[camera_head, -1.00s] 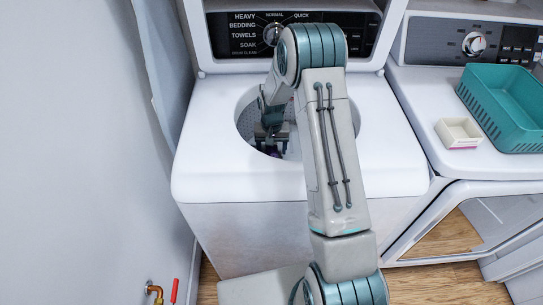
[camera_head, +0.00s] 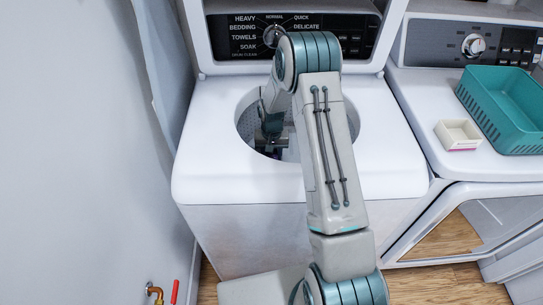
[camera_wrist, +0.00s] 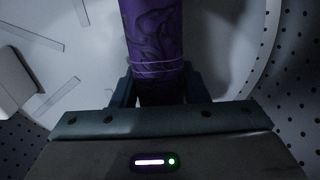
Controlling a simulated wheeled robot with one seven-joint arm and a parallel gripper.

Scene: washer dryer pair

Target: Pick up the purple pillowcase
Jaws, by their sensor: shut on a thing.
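The purple pillowcase (camera_wrist: 155,38) is a rolled bundle with a dark line pattern and thin bands around it. In the wrist view it lies between the fingers of my gripper (camera_wrist: 160,88), which are shut on it. In the head view my gripper (camera_head: 270,150) is down inside the open drum of the top-load washer (camera_head: 245,180). The far end of the pillowcase runs out of the top of the wrist view.
The drum's perforated wall (camera_wrist: 290,95) is close on the right in the wrist view, and a pale agitator part (camera_wrist: 14,80) is at the left. The round opening rim surrounds my arm. A teal basket (camera_head: 505,108) and small white box (camera_head: 458,134) stand on the dryer.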

